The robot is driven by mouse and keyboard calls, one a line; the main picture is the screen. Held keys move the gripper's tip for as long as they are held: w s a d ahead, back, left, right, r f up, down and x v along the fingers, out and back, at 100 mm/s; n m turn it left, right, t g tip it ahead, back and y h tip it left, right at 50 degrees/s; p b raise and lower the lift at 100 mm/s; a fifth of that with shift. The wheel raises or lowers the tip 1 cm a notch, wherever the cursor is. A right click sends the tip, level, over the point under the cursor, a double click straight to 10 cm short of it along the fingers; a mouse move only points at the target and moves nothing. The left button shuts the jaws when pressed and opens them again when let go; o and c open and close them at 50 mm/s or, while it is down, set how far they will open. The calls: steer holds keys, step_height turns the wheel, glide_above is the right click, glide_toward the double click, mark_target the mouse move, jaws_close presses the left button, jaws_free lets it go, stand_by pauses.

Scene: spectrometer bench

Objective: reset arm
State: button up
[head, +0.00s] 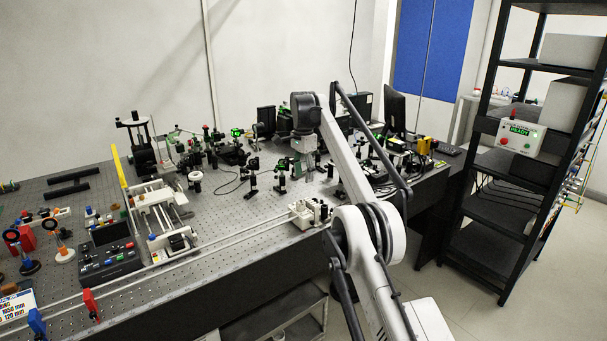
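My white and black arm rises from the lower right of the head view, bends at a large round joint and reaches over the optical bench (245,205). Its end hangs down below a black wrist joint. My gripper (309,168) is small and dark there, above the bench among the optical mounts. Its fingers are too small and cluttered to tell whether they are open or shut, and I cannot see anything held.
Several optical mounts (281,178) stand close around my gripper. A white rail stage (160,215) and a black control box (110,255) are at the left. A monitor (394,108) stands behind. A black shelf rack (487,210) stands at the right, with open floor before it.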

steer(key=s+d+r+n+t+b, duration=0.15)
steer(key=s+d+r, duration=0.25)
steer(key=s+r, duration=0.4)
steer(key=s+d+r+n+t, duration=0.1)
steer(key=s+d+r+n, duration=0.3)
steer(key=r, duration=0.6)
steer(key=s+d+n+t, duration=0.1)
steer(key=s+d, duration=0.1)
steer(key=s, duration=0.8)
steer(key=s+d+n+t, duration=0.1)
steer(key=s+d, duration=0.2)
steer(key=s, duration=0.6)
steer(key=s+d+f+n+t, duration=0.1)
steer(key=s+f, duration=0.5)
steer(key=s, duration=0.2)
steer(key=s+d+f+n+b, duration=0.1)
steer(key=s+f, duration=0.4)
steer(key=s, duration=0.4)
steer(key=s+d+f+n+t+b, duration=0.1)
steer(key=s+f, duration=0.5)
steer(key=s, duration=0.3)
steer(key=shift+s+d+f+n+t, duration=0.25)
steer(key=shift+d+f+n+t, duration=0.1)
steer(key=shift+d, duration=0.05)
